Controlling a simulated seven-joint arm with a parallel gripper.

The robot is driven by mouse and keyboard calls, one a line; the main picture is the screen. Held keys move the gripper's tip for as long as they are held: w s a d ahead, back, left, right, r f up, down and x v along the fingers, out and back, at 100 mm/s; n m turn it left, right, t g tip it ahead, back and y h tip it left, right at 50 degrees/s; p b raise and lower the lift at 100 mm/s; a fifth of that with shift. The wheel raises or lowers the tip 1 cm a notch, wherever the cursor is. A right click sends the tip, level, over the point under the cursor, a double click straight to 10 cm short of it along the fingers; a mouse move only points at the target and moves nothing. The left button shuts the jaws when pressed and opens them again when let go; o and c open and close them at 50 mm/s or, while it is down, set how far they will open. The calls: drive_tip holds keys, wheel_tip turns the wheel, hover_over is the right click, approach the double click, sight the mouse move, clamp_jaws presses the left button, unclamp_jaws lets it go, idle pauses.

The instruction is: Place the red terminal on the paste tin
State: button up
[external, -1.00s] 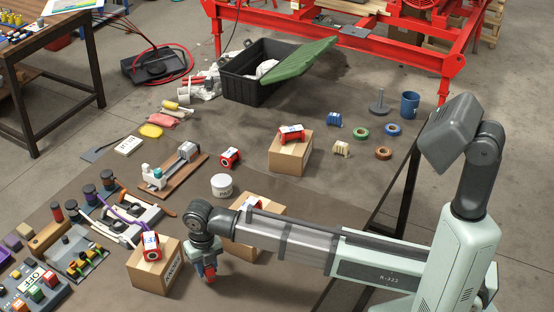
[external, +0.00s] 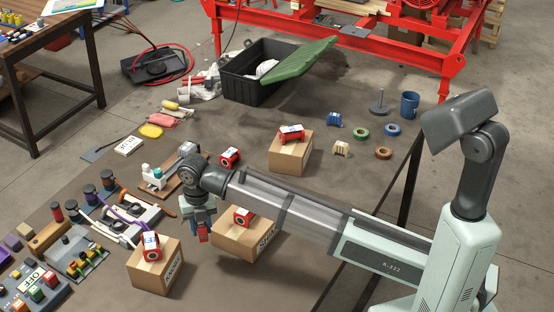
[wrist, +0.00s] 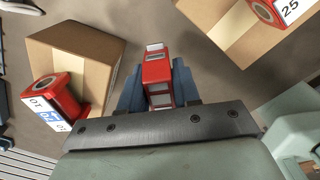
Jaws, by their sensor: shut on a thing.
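The red terminal (wrist: 157,72) is a small red block with pale faces, held between the blue-grey jaws of my gripper (wrist: 158,92). In the external view my gripper (external: 201,224) points down with the terminal (external: 203,236) low in it, between two cardboard boxes and above the table. The terminal looks clear of both boxes. The paste tin does not show now; my forearm covers the spot where a round white tin stood in the earlier frame. The tin is not seen in the wrist view.
A front cardboard box (external: 154,277) and a middle box (external: 246,240) each carry a red-and-white part. Another box (external: 290,158) with a red part stands farther back. A pump on a wooden board (external: 168,179) lies beyond my gripper. Coloured tape rolls (external: 383,153) lie at the right.

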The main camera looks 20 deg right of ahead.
drive_tip(key=w+d+r+m, duration=0.1)
drive_tip(key=w+d+m, duration=0.25)
drive_tip(key=w, duration=0.65)
drive_tip(key=w+d+r+m, duration=0.1)
drive_tip(key=w+d+m, duration=0.25)
drive_tip(key=w, duration=0.55)
drive_tip(key=w+d+r+m, duration=0.15)
drive_tip(key=w+d, duration=0.25)
drive_tip(key=w, duration=0.6)
drive_tip(key=shift+m, duration=0.45)
drive_tip(key=shift+s+f, duration=0.1)
drive_tip(key=shift+f, duration=4.5)
drive_tip(key=shift+f, duration=0.15)
drive_tip(key=o, duration=1.1)
drive_tip(key=shift+c, duration=0.2)
wheel_tip(320, 180, up, 12)
drive_tip(key=shift+r, duration=0.2)
